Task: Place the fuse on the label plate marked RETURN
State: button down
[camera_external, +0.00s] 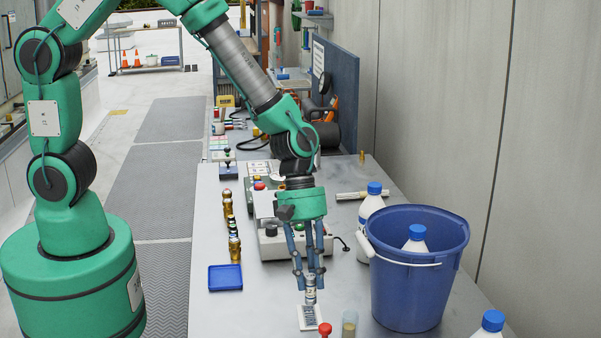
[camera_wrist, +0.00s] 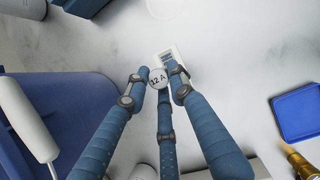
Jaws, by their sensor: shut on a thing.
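My gripper (camera_external: 309,278) has blue jointed fingers pointing down and is shut on the fuse (camera_external: 310,295), a small upright cylinder with a light band. In the wrist view, the fuse's round end (camera_wrist: 157,79) reads "12 A" between the fingertips (camera_wrist: 161,73). A small white label plate (camera_external: 309,318) with a dark printed patch lies on the metal bench, just below the fuse. The plate also shows partly behind the fingers in the wrist view (camera_wrist: 168,53). I cannot read its marking, nor tell whether the fuse touches it.
A blue bucket (camera_external: 408,292) holding a white bottle stands close to the right. A red-topped item (camera_external: 325,329) and a clear cylinder (camera_external: 349,323) stand near the plate. A blue tray (camera_external: 225,277) lies at left, with brass fittings (camera_external: 234,248) behind it. Bench between is clear.

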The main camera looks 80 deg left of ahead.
aim_at(310, 288)
jog(key=shift+f+b, duration=0.6)
jog(key=shift+f, duration=1.15)
jog(key=shift+f, duration=0.15)
jog(key=c, duration=1.5)
grip_release()
jog(key=p+v, duration=0.3)
jog(key=v, duration=0.9)
jog(key=shift+r, duration=0.25)
